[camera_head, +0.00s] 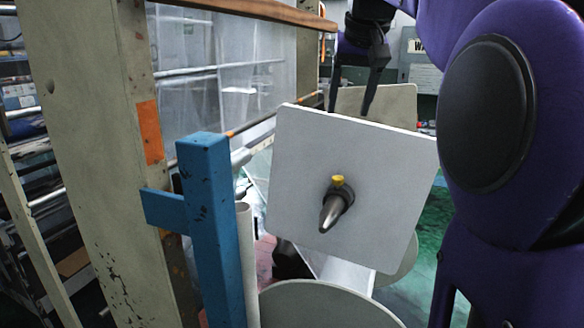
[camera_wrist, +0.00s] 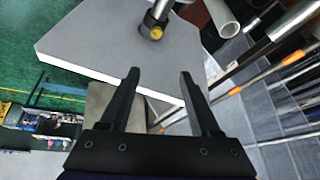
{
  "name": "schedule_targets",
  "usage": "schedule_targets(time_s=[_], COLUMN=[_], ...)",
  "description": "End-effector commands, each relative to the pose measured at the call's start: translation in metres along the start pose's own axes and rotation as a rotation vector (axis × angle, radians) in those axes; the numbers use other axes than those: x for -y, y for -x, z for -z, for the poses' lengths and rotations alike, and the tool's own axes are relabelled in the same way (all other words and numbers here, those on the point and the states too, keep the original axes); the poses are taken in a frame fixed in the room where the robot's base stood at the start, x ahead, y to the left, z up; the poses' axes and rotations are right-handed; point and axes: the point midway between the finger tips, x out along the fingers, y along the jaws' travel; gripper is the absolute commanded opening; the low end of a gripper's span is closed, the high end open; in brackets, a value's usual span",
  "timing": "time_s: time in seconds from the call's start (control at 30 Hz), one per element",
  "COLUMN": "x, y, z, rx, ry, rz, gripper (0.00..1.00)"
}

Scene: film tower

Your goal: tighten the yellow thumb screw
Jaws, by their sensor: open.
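The yellow thumb screw (camera_head: 338,181) sits on top of a dark collar (camera_head: 338,194) around a pointed metal spindle (camera_head: 331,213), in front of a grey square plate (camera_head: 300,160). In the wrist view the yellow thumb screw (camera_wrist: 155,33) is at the top centre, beyond the fingertips. My gripper (camera_head: 351,100) is above the upper edge of the plate, apart from the screw. In the wrist view my gripper (camera_wrist: 160,75) is open, with nothing between its two black fingers. How far the screw is turned in cannot be told.
A blue upright post (camera_head: 208,225) with a side arm stands left of the plate, beside a pale pipe (camera_head: 246,265). A tall beige frame post (camera_head: 100,150) is farther left. A round grey disc (camera_head: 325,305) lies below. A second plate (camera_head: 390,100) is behind.

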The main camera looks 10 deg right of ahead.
Motion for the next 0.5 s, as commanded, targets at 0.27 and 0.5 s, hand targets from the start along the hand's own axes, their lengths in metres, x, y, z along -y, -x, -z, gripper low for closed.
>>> schedule_targets(time_s=[0.27, 0.5], x=[-0.019, -0.02], y=[-0.001, -0.028], z=[-0.011, -0.015], rx=[0.068, 0.072], ry=[0.133, 0.139], rz=[-0.008, -0.007], gripper=[0.63, 0.63])
